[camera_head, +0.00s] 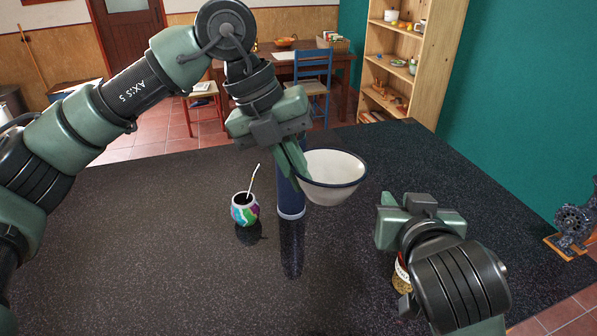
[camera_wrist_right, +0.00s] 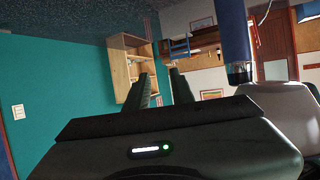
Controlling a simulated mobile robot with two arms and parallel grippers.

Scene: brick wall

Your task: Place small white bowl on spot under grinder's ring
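The small white bowl (camera_head: 332,178) with a dark rim hangs tilted above the black counter. My left gripper (camera_head: 296,160) is shut on its left rim. A blue cylinder (camera_head: 291,198) stands upright behind the bowl and the fingers, partly hidden by them. It also shows in the right wrist view (camera_wrist_right: 236,40). My right gripper (camera_head: 421,203) is over the counter at right, apart from the bowl. In the right wrist view its two fingers (camera_wrist_right: 164,90) stand apart with nothing between them. No grinder's ring can be made out.
A colourful mate cup (camera_head: 245,209) with a metal straw stands left of the cylinder. A jar (camera_head: 402,274) is partly hidden beneath my right arm. The counter (camera_head: 150,255) is clear at left.

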